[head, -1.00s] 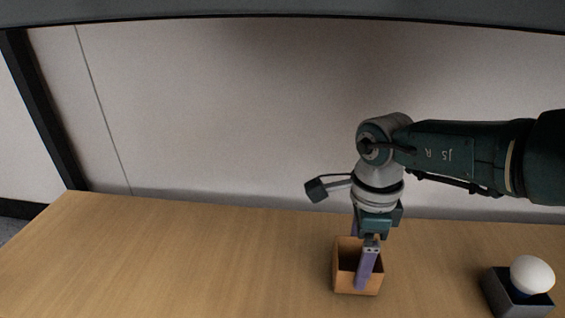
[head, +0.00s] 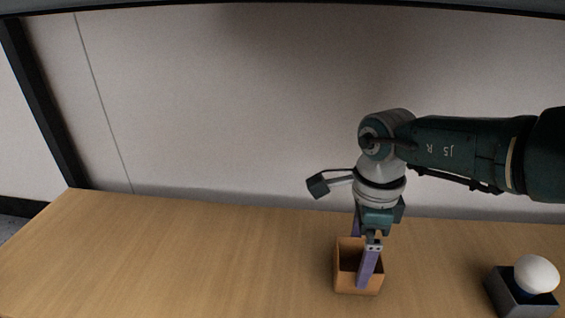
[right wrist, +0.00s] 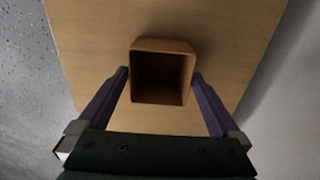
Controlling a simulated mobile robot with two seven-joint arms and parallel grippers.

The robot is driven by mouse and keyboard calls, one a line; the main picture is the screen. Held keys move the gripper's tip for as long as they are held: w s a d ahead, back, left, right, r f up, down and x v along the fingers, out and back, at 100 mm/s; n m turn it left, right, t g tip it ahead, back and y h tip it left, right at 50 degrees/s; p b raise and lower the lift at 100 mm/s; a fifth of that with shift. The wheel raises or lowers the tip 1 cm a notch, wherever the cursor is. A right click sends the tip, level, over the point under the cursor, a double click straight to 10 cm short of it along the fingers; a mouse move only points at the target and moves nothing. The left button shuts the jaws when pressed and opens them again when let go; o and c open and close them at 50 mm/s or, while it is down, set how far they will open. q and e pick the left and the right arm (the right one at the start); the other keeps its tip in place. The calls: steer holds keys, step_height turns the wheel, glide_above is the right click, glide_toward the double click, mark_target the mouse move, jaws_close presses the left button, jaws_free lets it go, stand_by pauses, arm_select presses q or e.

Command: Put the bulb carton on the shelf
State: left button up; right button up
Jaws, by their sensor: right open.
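The bulb carton (head: 345,284) is a small open-topped brown box standing upright on the wooden table, right of centre in the head view. In the right wrist view the carton (right wrist: 162,101) looks empty, with a dark inside. My right gripper (head: 362,262) is open, pointing down, with its purple fingers on either side of the carton. In the right wrist view the fingers (right wrist: 159,72) flank the carton with a gap at each side. One finger hides part of the carton in the head view. My left gripper is not in view.
A white bulb (head: 537,274) sits in a dark grey box (head: 507,296) at the right of the table. The table (head: 150,255) is clear to the left of the carton. A pale wall (head: 230,110) stands behind, and a dark bar (head: 280,8) crosses the top.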

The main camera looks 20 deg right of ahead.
step_height(320, 180, up, 6)
steer(key=p, duration=0.4)
steer(key=w+a+r+m+t+y, duration=0.3)
steer(key=a+r+t+y, duration=0.1)
steer(key=a, duration=0.6)
steer(key=w+a+r+m+t+y, duration=0.3)
steer(key=w+a+r+t+y, duration=0.15)
steer(key=a, duration=0.45)
step_height(320, 180, up, 10)
steer(key=r+m+t, duration=0.1)
steer(key=m+t, duration=0.6)
steer(key=m, duration=0.4)
steer(key=s+d+f+m+g+h, duration=0.1)
steer(key=s+d+f+m+h, duration=0.15)
steer(key=d+m+h, duration=0.6)
steer(key=s+d+f+m+g+h, duration=0.1)
steer(key=s+d+m+h, duration=0.4)
steer(key=m, duration=0.7)
steer(key=s+a+f+m+g+y, duration=0.1)
steer(key=s+f+m+g, duration=0.1)
steer(key=s, duration=0.4)
steer(key=s+a+f+m+g+y, duration=0.1)
steer(key=s+f+m+g+y, duration=0.1)
steer(key=s, duration=0.5)
steer(key=s+a+f+m+g+y, duration=0.1)
steer(key=s+f+m+g+y, duration=0.1)
steer(key=s+m+g, duration=0.2)
steer(key=shift+s+f+g+p, duration=0.3)
steer(key=shift+s+g, duration=0.65)
steer(key=shift+s, duration=0.25)
